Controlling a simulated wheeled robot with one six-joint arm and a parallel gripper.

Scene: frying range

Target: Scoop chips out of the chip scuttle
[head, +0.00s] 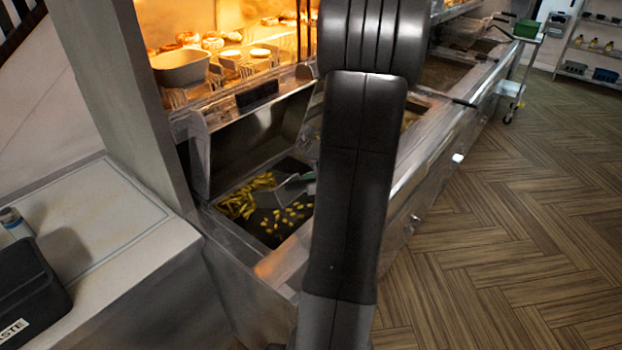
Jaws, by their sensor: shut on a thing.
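The chip scuttle (262,232) is a dark metal well set into the range, left of my arm in the head view. Yellow chips (245,196) are heaped at its left and back, and several loose chips lie scattered on its dark floor toward the front. A grey metal scoop (284,190) is in the scuttle beside the heap. Its right end runs behind my arm, so its handle is mostly hidden. I cannot tell whether any chips are in it. My arm crosses the middle of the view, and my gripper is hidden behind it.
A lit warming shelf with food and a grey tub (180,67) stands above the scuttle. A steel upright (135,90) and a pale counter (90,225) with a black bin (28,285) are at left. Open wooden floor (500,230) and a trolley (512,87) are at right.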

